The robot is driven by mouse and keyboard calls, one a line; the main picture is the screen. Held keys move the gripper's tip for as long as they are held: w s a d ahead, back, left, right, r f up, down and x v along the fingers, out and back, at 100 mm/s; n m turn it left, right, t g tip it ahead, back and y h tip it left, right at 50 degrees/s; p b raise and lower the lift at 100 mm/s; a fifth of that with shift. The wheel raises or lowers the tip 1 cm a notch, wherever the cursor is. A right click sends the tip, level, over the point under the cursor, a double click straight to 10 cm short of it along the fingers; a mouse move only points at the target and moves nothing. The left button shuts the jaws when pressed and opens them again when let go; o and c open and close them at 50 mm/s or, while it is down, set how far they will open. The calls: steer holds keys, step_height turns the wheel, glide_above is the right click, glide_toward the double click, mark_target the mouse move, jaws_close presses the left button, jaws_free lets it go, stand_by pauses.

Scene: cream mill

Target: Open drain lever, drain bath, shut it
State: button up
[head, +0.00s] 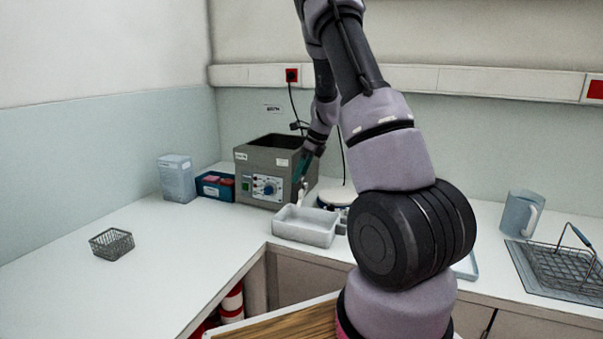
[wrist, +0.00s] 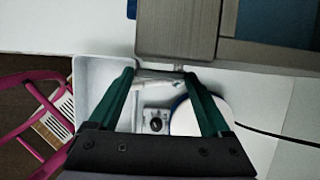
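The grey bath (head: 255,160) stands on the corner of the bench, with a blue knob on its front panel; its metal wall (wrist: 178,32) fills the top middle of the wrist view. A pale drain lever (wrist: 158,82) sticks out beside the bath wall; in the head view a pale part (head: 302,192) shows at the bath's right front. My gripper (wrist: 159,74) is open, its teal fingers on either side of the lever; contact cannot be told. In the head view my gripper (head: 301,167) is at the bath's right side. A white tray (head: 306,226) sits below.
A white-topped device with a black knob (wrist: 155,124) and a round blue-rimmed plate (wrist: 190,118) lie beneath my fingers. A blue box (head: 215,186) and clear container (head: 177,178) stand left of the bath. A wire basket (head: 111,243) is on the left bench, otherwise clear.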

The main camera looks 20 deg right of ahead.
steer(key=c, duration=0.6)
steer(key=shift+o, duration=0.2)
steer(key=shift+d, duration=0.1)
steer(key=n, duration=0.3)
steer(key=shift+s+d+g+y, duration=0.1)
steer(key=shift+d+g+y, duration=0.25)
steer(key=shift+g+y, duration=0.05)
steer(key=shift+w+d+n+g, duration=0.1)
steer(key=shift+d+n+g, duration=0.45)
steer(key=shift+n, duration=1.1)
steer(key=shift+w+d+n+g, duration=0.1)
steer(key=shift+d+n+g, duration=0.2)
steer(key=shift+n+g, duration=0.95)
steer(key=shift+w+d+n+g, duration=0.15)
steer(key=shift+d+n, duration=0.25)
steer(key=shift+n, duration=1.7)
